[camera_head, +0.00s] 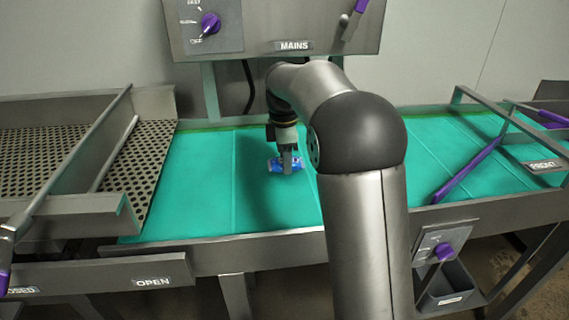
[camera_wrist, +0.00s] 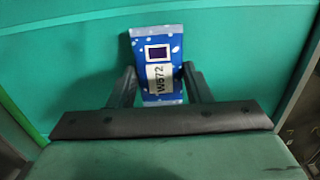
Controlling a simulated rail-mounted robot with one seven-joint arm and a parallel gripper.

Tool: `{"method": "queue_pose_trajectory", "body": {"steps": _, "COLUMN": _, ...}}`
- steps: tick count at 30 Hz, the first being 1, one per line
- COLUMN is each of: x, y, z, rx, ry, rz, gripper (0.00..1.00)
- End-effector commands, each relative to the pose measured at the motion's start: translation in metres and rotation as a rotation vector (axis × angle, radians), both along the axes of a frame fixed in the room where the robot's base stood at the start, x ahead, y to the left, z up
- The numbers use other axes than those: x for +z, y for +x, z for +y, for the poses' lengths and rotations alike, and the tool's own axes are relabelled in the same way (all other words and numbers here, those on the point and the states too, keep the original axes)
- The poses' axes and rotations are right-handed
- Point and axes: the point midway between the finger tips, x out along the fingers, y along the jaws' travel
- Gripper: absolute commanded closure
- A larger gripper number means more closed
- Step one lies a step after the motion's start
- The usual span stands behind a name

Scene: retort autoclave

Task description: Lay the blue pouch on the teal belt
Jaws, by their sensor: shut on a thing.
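The blue pouch (camera_wrist: 156,50) with white speckles and a label reading W572 is between the two fingers of my gripper (camera_wrist: 158,85) in the wrist view. My gripper is shut on it. In the head view the pouch (camera_head: 285,164) shows small and blue at the end of my gripper (camera_head: 286,158), over the teal belt (camera_head: 200,190). The belt also fills the background of the wrist view (camera_wrist: 70,70). I cannot tell whether the pouch touches the belt. My arm hides part of the belt in the head view.
A perforated metal tray (camera_head: 50,148) with raised rails stands left of the belt. A control panel marked MAINS (camera_head: 275,28) hangs above the back. The belt around the pouch is clear.

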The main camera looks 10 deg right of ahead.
Motion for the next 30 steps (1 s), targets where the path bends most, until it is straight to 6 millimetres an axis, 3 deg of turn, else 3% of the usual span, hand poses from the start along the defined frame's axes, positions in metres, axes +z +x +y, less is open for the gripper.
{"method": "queue_pose_trajectory", "body": {"steps": 4, "x": -0.019, "y": -0.001, "z": 0.002, "rx": 0.003, "ry": 0.001, "rz": 0.0, "gripper": 0.78}}
{"method": "queue_pose_trajectory", "body": {"steps": 17, "x": -0.026, "y": -0.001, "z": 0.002, "rx": 0.002, "ry": 0.001, "rz": 0.0, "gripper": 0.78}}
{"method": "queue_pose_trajectory", "body": {"steps": 18, "x": -0.025, "y": -0.001, "z": 0.002, "rx": 0.002, "ry": 0.001, "rz": 0.0, "gripper": 0.44}}
{"method": "queue_pose_trajectory", "body": {"steps": 19, "x": -0.025, "y": -0.001, "z": 0.002, "rx": 0.002, "ry": 0.001, "rz": 0.0, "gripper": 0.36}}
{"method": "queue_pose_trajectory", "body": {"steps": 30, "x": -0.019, "y": -0.001, "z": 0.003, "rx": 0.002, "ry": 0.001, "rz": -0.001, "gripper": 0.34}}
